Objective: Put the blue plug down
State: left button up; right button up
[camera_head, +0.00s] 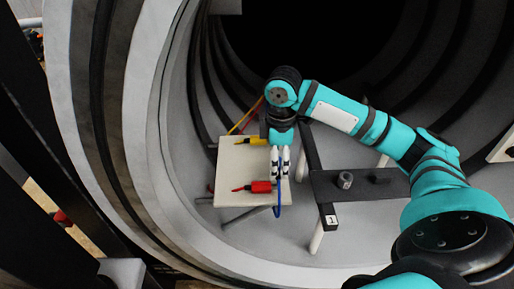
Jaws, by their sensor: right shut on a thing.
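My right gripper (280,168) points down over the right edge of a pale square platform (232,165). It is shut on the blue plug (278,197), a thin blue shape that shows just below the fingertips at the platform's right side. The upper part of the plug is hidden between the fingers. I cannot tell whether the plug touches the platform. A red plug (262,187) lies on the platform just left of the blue one. A yellow plug (252,141) lies at the platform's back. My left gripper is not in view.
The round furnace wall (165,150) curves close around the left of the platform. A dark bracket (352,186) with a metal nut-like part (345,180) and a label "1" stands to the right. The platform's left part is bare.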

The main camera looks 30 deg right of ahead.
jog(key=p, duration=0.2)
send_over(259, 161)
jog(key=shift+a+f, duration=0.15)
jog(key=shift+f, duration=0.15)
notch_tip(259, 161, down, 3)
jog(key=shift+r+p, duration=0.1)
jog(key=shift+p, duration=1.05)
jog(key=shift+f, duration=0.45)
jog(key=shift+f, duration=0.1)
jog(key=o, duration=1)
jog(key=shift+c, duration=0.2)
